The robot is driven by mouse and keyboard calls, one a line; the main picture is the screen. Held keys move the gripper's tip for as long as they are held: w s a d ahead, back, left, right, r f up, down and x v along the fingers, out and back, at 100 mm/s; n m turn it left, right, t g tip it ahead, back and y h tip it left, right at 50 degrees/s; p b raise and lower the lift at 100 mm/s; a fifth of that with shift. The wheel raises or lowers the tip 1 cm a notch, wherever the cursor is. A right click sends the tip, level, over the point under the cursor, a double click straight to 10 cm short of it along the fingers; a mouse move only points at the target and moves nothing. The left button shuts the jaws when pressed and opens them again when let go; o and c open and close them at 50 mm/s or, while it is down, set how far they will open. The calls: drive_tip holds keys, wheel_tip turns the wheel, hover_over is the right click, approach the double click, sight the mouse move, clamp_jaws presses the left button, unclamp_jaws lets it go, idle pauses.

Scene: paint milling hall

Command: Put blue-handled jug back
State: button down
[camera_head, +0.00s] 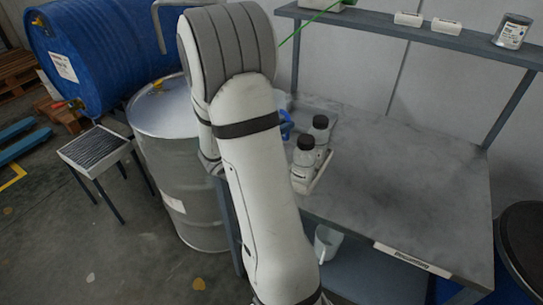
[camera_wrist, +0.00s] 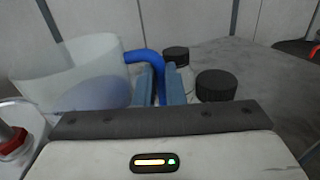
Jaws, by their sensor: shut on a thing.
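The blue-handled jug (camera_wrist: 68,72) is a translucent white vessel with a blue curved handle (camera_wrist: 145,56). It fills the left of the wrist view and looks roughly upright. My gripper (camera_wrist: 161,82) is shut on the handle, with its two blue-grey fingers on either side of it. A bluish shape shows in the jug's lower part; I cannot tell if it is liquid. In the head view my arm hides the gripper and most of the jug; only a bit of the blue handle (camera_head: 286,126) shows. What is beneath the jug is hidden.
Two black-capped bottles (camera_head: 304,158) stand in a pale holder on the grey bench (camera_head: 410,185), close right of my gripper. The bench's right side is clear. A shelf (camera_head: 420,36) runs above its back.

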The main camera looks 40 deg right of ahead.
wheel_tip(320, 180, down, 8)
drive_tip(key=shift+f, duration=0.25)
idle(0.5)
drive_tip(key=c, duration=2)
unclamp_jaws()
drive_tip(key=shift+f, duration=0.2)
drive_tip(key=o, duration=0.5)
drive_tip(key=shift+r, duration=0.1)
